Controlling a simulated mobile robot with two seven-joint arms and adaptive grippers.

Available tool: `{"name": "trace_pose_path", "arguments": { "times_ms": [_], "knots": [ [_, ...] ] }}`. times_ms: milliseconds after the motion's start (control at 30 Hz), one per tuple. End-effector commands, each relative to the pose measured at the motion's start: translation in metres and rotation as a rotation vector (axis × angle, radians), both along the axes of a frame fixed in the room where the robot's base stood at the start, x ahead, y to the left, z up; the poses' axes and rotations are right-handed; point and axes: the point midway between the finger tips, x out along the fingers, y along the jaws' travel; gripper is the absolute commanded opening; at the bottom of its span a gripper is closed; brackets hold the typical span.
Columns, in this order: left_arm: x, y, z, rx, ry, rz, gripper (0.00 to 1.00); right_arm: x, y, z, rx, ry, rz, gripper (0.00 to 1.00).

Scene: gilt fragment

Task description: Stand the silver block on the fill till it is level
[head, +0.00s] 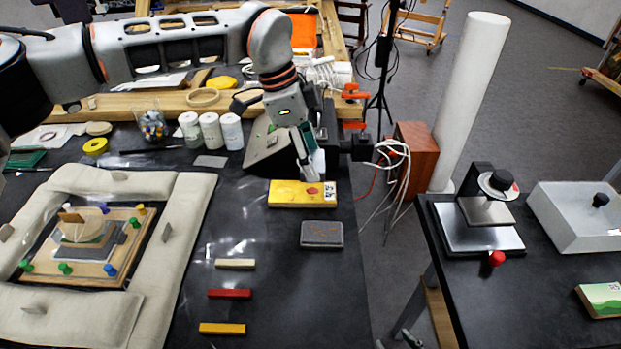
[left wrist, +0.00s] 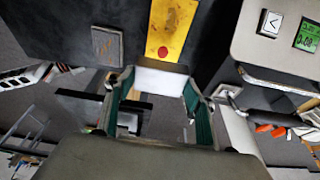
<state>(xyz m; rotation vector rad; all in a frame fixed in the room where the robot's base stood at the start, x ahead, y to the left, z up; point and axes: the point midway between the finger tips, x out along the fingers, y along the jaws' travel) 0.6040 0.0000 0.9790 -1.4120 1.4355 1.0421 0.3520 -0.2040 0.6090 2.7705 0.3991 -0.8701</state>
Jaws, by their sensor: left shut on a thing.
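My left gripper (head: 304,162) is shut on a pale block, seen between its green-lined fingers in the left wrist view as a whitish block (left wrist: 160,82), probably the silver block. In the head view only a light sliver of the block (head: 319,162) shows beside the fingers, above the far end of the yellow block. I cannot make out the fill for certain. My right gripper is not in view.
Pale padded bags (head: 190,225) surround the board. A yellow block (head: 285,193) with a red dot, a grey pad (head: 322,235) and cream, red (head: 230,293) and yellow bars lie on the dark table. White-lidded jars (head: 210,130) stand behind. A second table (head: 480,285) is at right.

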Motion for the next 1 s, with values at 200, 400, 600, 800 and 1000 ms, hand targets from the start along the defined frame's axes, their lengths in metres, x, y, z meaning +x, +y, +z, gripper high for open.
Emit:
{"name": "trace_pose_path", "arguments": {
  "times_ms": [200,400,600,800,1000],
  "knots": [
    [0.000,0.000,-0.019,-0.002,-0.001,0.001,0.24,0.003,-0.001,0.001,-0.002,-0.006,-0.001,0.39],
    [0.000,0.000,-0.039,-0.001,0.001,0.001,0.24,0.003,-0.001,0.001,-0.002,-0.006,-0.001,0.39],
    [0.000,0.000,-0.062,-0.002,-0.001,0.000,0.24,0.003,-0.001,0.000,-0.003,-0.006,-0.001,0.39],
    [0.000,0.000,-0.062,-0.002,-0.002,0.001,0.24,0.004,-0.001,0.001,-0.003,-0.010,-0.001,0.39],
    [0.000,0.000,-0.064,-0.001,-0.001,0.000,0.70,0.005,-0.001,0.002,-0.003,-0.010,-0.001,0.39]
  ]
}}
